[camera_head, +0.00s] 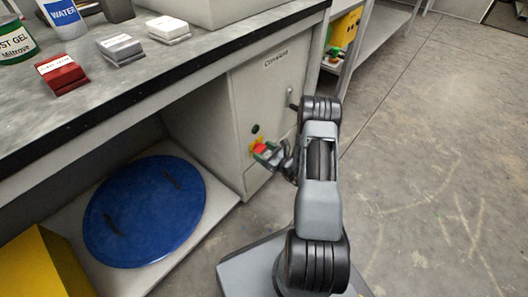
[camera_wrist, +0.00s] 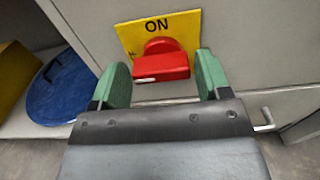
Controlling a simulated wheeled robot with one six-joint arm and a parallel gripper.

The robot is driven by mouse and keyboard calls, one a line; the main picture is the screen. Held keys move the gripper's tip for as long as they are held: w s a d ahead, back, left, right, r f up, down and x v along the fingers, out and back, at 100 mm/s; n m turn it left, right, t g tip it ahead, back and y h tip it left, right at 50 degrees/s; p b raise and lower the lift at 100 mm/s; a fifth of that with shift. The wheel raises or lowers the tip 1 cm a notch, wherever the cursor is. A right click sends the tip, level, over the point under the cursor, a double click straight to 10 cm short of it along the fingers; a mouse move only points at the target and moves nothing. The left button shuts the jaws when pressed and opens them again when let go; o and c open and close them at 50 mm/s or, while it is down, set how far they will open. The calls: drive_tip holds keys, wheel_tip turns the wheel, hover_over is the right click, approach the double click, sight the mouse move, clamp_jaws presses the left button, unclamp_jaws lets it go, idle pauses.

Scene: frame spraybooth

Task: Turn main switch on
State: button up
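The main switch is a red rotary knob (camera_wrist: 160,62) on a yellow plate (camera_wrist: 185,24) marked "ON", fixed to a light grey cabinet front. A white mark shows at the left end of the knob's red handle, which lies roughly level. My gripper (camera_wrist: 162,88) is open, its green fingers on either side of the knob in the wrist view, the knob between and just beyond them. Whether the fingers touch it I cannot tell. In the head view my gripper (camera_head: 270,155) is at the cabinet, partly covering the red knob (camera_head: 260,148).
The cabinet (camera_head: 262,95) stands under a worktop (camera_head: 130,80) holding red, grey and white boxes and cups. A blue round lid (camera_head: 145,215) lies on the low shelf at left, near a yellow box (camera_head: 40,265). Floor at right is clear.

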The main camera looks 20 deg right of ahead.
drive_tip(key=c, duration=0.6)
drive_tip(key=shift+m, duration=0.4)
drive_tip(key=m+p, duration=0.2)
drive_tip(key=m, duration=0.2)
drive_tip(key=shift+r, duration=0.1)
drive_tip(key=m+p, duration=0.1)
drive_tip(key=m, duration=0.3)
drive_tip(key=shift+d+m+p, duration=0.1)
drive_tip(key=shift+m+p, duration=0.2)
drive_tip(key=shift+p, duration=0.1)
drive_tip(key=m+p, duration=0.1)
drive_tip(key=m, duration=0.3)
drive_tip(key=shift+d, duration=0.1)
drive_tip(key=shift+f+m+p, duration=0.15)
drive_tip(key=shift+m+p, duration=0.1)
drive_tip(key=shift+m, duration=0.85)
drive_tip(key=shift+f+m+p, duration=0.1)
drive_tip(key=shift+m+p, duration=0.1)
drive_tip(key=shift+m, duration=0.9)
